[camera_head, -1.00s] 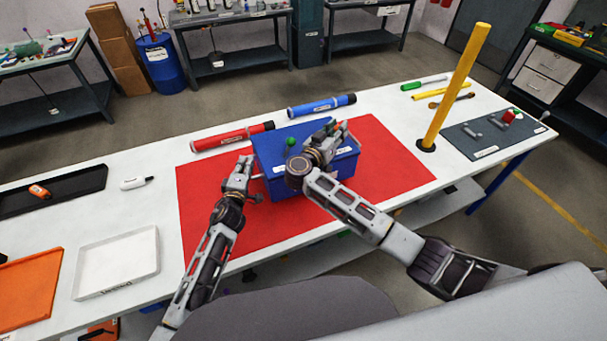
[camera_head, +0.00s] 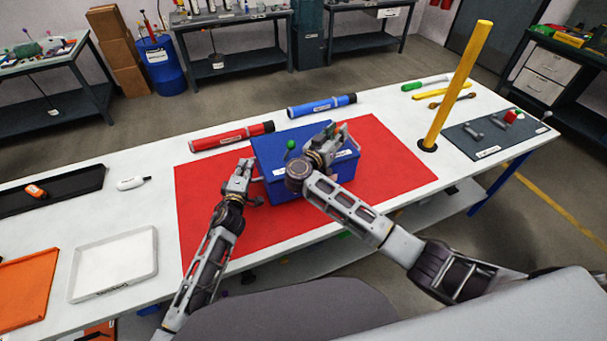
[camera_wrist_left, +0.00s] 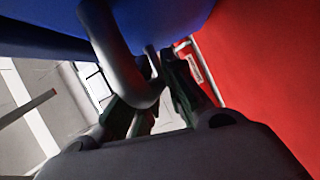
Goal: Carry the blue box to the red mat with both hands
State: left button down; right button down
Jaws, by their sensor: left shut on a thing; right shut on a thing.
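The blue box (camera_head: 279,145) is over the middle of the red mat (camera_head: 388,165). I cannot tell whether its base touches the mat. My left gripper (camera_head: 247,166) is at the box's left side and shut on a handle there. In the left wrist view a curved grey handle (camera_wrist_left: 115,58) lies between the fingers, below the blue box (camera_wrist_left: 180,20), with the red mat (camera_wrist_left: 265,80) to the right. My right gripper (camera_head: 335,132) is at the box's right side, shut on it; its arm crosses in front and hides its hold.
A red tube (camera_head: 232,136) and a blue tube (camera_head: 321,106) lie behind the mat. A tall yellow post (camera_head: 457,85) stands at the right. A white tray (camera_head: 113,263), an orange tray (camera_head: 28,290) and a black tray (camera_head: 60,187) sit at the left.

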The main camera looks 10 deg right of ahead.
pick_arm(q)
jog(key=shift+w+a+f, duration=0.1)
jog(key=shift+a, duration=0.1)
pick_arm(e)
jog(key=shift+d, duration=0.2)
pick_arm(q)
jog(key=c, duration=1.9)
grip_release()
jog(key=shift+f, duration=0.15)
jog(key=shift+c, duration=0.2)
pick_arm(e)
jog(key=c, duration=1.6)
grip_release()
jog(key=shift+f, duration=0.1)
pick_arm(q)
jog(key=o, duration=0.5)
jog(key=shift+c, duration=0.2)
pick_arm(e)
jog(key=o, duration=0.4)
pick_arm(q)
jog(key=shift+d, duration=0.1)
pick_arm(e)
jog(key=shift+o, duration=0.2)
jog(key=shift+a, duration=0.15)
pick_arm(q)
jog(key=shift+s, duration=0.3)
jog(key=v, duration=1.1)
jog(key=shift+s, duration=0.3)
pick_arm(e)
jog(key=shift+a, duration=0.1)
